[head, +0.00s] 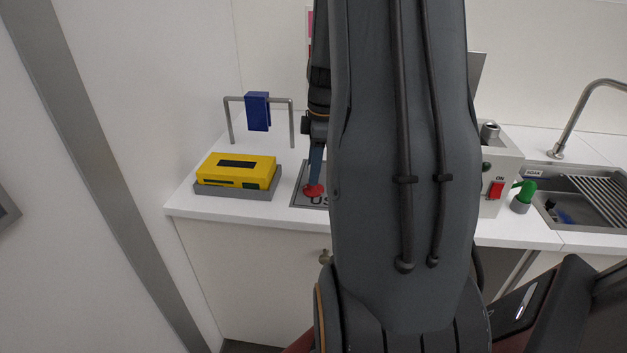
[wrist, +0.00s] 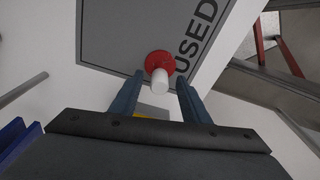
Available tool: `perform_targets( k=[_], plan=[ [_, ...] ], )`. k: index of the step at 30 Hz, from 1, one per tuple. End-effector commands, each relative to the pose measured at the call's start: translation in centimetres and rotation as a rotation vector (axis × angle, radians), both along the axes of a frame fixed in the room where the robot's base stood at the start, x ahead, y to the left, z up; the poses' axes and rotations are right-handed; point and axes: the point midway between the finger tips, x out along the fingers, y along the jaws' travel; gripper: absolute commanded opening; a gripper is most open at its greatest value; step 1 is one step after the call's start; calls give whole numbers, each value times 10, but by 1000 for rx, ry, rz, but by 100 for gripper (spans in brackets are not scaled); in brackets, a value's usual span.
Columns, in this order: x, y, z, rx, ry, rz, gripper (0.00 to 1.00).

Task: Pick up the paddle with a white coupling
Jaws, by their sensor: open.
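The paddle (wrist: 160,65) shows in the wrist view as a red disc with a white cylindrical coupling (wrist: 160,80) pointing toward the camera. It stands on a grey mat (wrist: 112,35) marked "USED". My gripper (wrist: 158,84) is open, with one blue finger on each side of the coupling, and a gap shows on both sides. In the head view the red disc (head: 314,190) sits on the same mat (head: 299,190), just below a blue finger (head: 316,165). My arm hides the rest of the mat and gripper there.
A yellow case (head: 237,171) sits in a grey tray (head: 240,193) at left. Behind it, a blue object (head: 257,111) hangs on a metal rail (head: 292,120). At right are a machine with a red switch (head: 496,189), a green-topped item (head: 525,190) and a sink (head: 545,183).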

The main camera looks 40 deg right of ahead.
Motion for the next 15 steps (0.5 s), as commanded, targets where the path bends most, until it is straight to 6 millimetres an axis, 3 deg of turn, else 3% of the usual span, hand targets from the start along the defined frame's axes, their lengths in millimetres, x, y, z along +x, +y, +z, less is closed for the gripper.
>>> perform_targets(
  k=[5, 12, 15],
  plan=[
    [0, 0, 0, 0, 0, 0, 42],
    [0, 0, 0, 0, 0, 0, 3],
    [0, 0, 0, 0, 0, 0, 0]
  ],
)
